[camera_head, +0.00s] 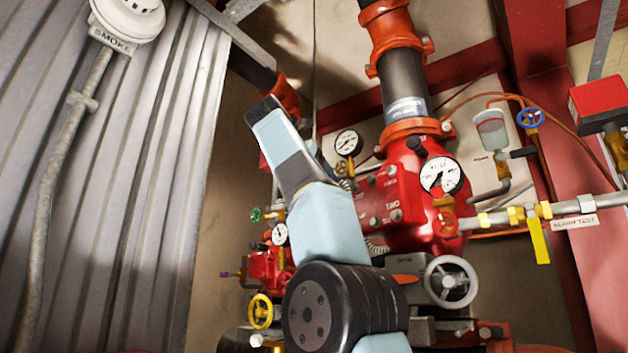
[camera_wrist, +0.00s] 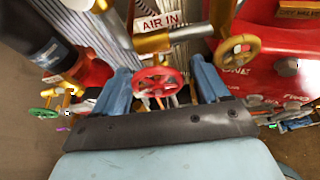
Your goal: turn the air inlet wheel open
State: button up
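In the wrist view a small red wheel (camera_wrist: 158,82) sits on a brass valve below an "AIR IN" label (camera_wrist: 160,22). My gripper (camera_wrist: 160,70) is open, with one blue finger to the left of the red wheel and one to the right. Gaps show between the wheel and both fingers. The wheel's lower edge is close to the dark gripper body; I cannot tell how deep it sits between the fingers. In the head view my arm hides the gripper, and I cannot make out the red wheel there.
A brass-coloured wheel (camera_wrist: 238,50) is close to the right finger. A green wheel (camera_wrist: 42,112) is at left. The head view shows a red riser valve (camera_head: 400,195) with gauges, a grey wheel (camera_head: 450,281), a yellow wheel (camera_head: 260,311) and a corrugated wall (camera_head: 120,180).

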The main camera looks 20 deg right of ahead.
jog(key=shift+o, duration=0.8)
jog(key=shift+w+f, duration=0.1)
jog(key=shift+a, duration=0.1)
jog(key=s+a, duration=0.8)
jog(key=a, duration=0.2)
jog(key=shift+a, duration=0.2)
